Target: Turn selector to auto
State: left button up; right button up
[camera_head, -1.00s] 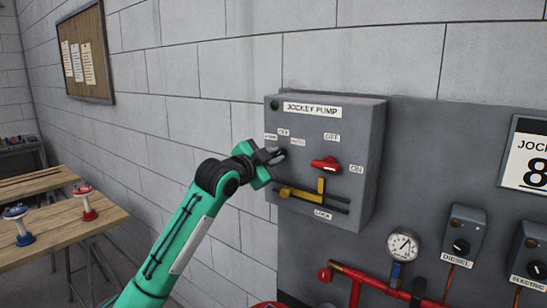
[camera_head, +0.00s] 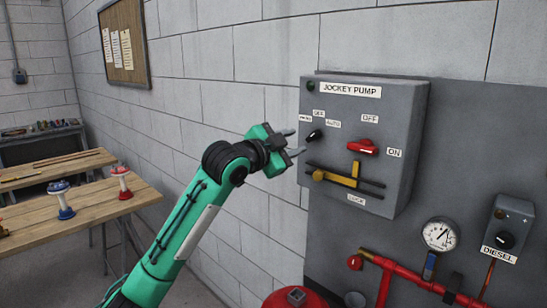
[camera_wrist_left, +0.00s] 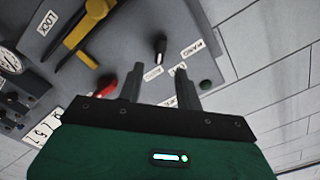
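The jockey pump box (camera_head: 402,150) is grey and fixed on the wall panel. Its black selector knob (camera_head: 314,136) sits at the box's left, below small labels, one of which is the AUTO label (camera_head: 333,123). I cannot tell for certain which label the knob points to. My left gripper (camera_head: 295,142) is open and empty, just left of the box and apart from the knob. In the left wrist view the knob (camera_wrist_left: 160,46) shows beyond the gap between the two open fingers (camera_wrist_left: 160,70). My right gripper is not in view.
A red ON/OFF handle (camera_head: 362,147) and a yellow lock lever (camera_head: 340,180) stick out beside the knob. Below are a gauge (camera_head: 440,234) and red pipes (camera_head: 400,274). A wooden table (camera_head: 100,205) stands at left.

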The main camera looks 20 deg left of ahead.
pick_arm(q)
jog(key=b+v, duration=0.2)
jog(key=v, duration=0.5)
jog(key=shift+s, duration=0.15)
jog(key=shift+f, duration=0.1)
